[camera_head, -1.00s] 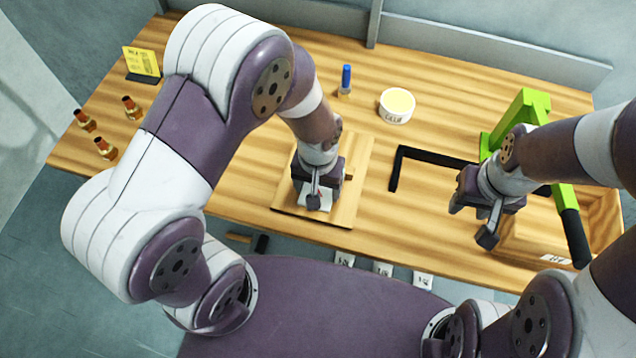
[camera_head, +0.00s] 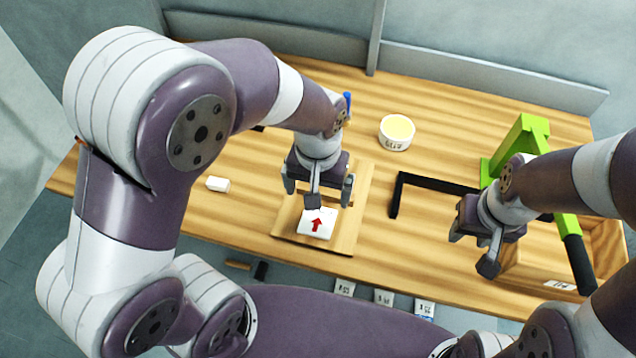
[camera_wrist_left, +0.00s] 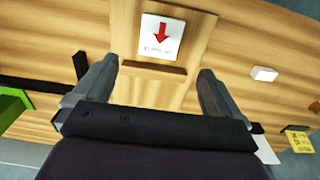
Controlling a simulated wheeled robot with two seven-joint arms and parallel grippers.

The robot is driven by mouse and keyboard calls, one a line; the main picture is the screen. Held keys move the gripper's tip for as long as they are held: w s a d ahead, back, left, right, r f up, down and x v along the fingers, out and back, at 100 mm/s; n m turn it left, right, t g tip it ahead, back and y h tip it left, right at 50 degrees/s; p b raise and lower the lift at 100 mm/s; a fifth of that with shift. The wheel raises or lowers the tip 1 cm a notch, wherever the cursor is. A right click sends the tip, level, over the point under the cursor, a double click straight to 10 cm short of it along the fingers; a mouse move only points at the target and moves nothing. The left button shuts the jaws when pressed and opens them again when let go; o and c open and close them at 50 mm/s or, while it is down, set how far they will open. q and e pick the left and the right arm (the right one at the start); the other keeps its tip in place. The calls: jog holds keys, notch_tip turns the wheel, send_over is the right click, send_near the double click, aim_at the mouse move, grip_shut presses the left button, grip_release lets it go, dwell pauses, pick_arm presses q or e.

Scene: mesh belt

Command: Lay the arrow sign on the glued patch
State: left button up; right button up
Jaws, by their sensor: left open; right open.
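The arrow sign (camera_head: 317,223), a white plate with a red arrow, lies flat on the wooden board (camera_head: 345,236). It also shows in the left wrist view (camera_wrist_left: 161,38), with a line of small print under the arrow. The glued patch cannot be made out; if it is under the sign, the sign hides it. My left gripper (camera_head: 318,192) is open and empty, just behind the sign and apart from it. Its two fingers also show in the left wrist view (camera_wrist_left: 156,82). My right gripper (camera_head: 472,237) is open and empty at the right, near the green press.
A green press (camera_head: 528,135) with a black handle stands at the right. A black angle bar (camera_head: 425,179) lies beside the board. A round tub (camera_head: 397,132) and a blue-capped stick (camera_head: 347,103) stand behind. A small white block (camera_head: 217,184) lies to the left.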

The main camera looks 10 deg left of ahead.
pick_arm(q)
jog(key=s+a+r+t, duration=0.1)
jog(key=s+a, duration=0.2)
jog(key=a, duration=0.6)
jog(key=shift+s, duration=0.15)
jog(key=shift+d+r, duration=0.1)
